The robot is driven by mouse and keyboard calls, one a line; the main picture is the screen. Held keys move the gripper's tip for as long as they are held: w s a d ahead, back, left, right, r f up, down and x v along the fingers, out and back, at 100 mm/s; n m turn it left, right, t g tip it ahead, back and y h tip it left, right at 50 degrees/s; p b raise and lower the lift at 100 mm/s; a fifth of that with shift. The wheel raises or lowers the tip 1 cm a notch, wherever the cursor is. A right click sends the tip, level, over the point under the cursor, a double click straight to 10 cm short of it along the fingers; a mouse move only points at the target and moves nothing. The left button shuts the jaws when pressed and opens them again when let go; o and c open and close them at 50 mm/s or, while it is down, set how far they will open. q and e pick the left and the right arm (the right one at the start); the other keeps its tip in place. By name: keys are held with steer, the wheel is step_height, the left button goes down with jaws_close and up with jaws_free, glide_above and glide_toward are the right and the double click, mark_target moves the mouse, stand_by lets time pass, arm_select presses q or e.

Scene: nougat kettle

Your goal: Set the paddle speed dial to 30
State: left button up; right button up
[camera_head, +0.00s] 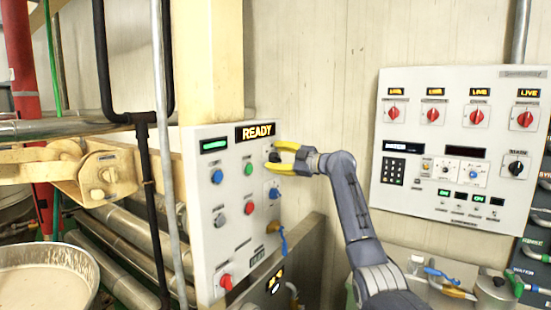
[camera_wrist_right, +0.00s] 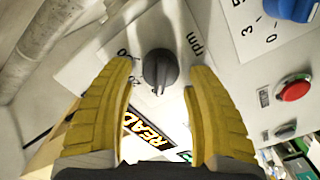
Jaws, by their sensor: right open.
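The paddle speed dial is a black round knob (camera_wrist_right: 160,70) on a white plate marked "rpm". It sits on the left white control panel (camera_head: 232,245), just below the lit READY sign (camera_head: 256,132). In the head view the knob (camera_head: 274,157) is partly hidden by my yellow fingers. My right gripper (camera_head: 279,157) is open at the panel, one finger above and one below the knob. In the right wrist view the fingers stand on either side of the knob, with a visible gap on each side. A pale mark shows at the knob's lower edge; the scale is mostly unreadable. My left gripper is out of view.
Below the dial are a blue knob (camera_head: 274,192) and a blue-handled valve (camera_head: 282,240). Green, red and blue buttons are left of it. A second panel (camera_head: 450,90) with red knobs hangs at right. A pan of pale mixture (camera_head: 45,285) stands at lower left.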

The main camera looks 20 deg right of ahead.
steer(key=shift+c, duration=0.2)
steer(key=c, duration=1.1)
steer(key=shift+o, duration=0.2)
steer(key=shift+m, duration=0.4)
steer(key=m, duration=0.4)
steer(key=shift+w+d+r, duration=0.1)
steer(key=shift+d+r, duration=0.1)
steer(key=shift+r, duration=0.05)
steer(key=m, duration=0.5)
steer(key=shift+w+d, duration=0.15)
steer(key=shift+w, duration=0.05)
steer(key=m, duration=0.5)
steer(key=shift+w+d+m, duration=0.15)
steer(key=shift+d+m, duration=0.1)
steer(key=shift+m, duration=0.15)
steer(key=shift+w+d+m, duration=0.15)
steer(key=shift+m, duration=2.05)
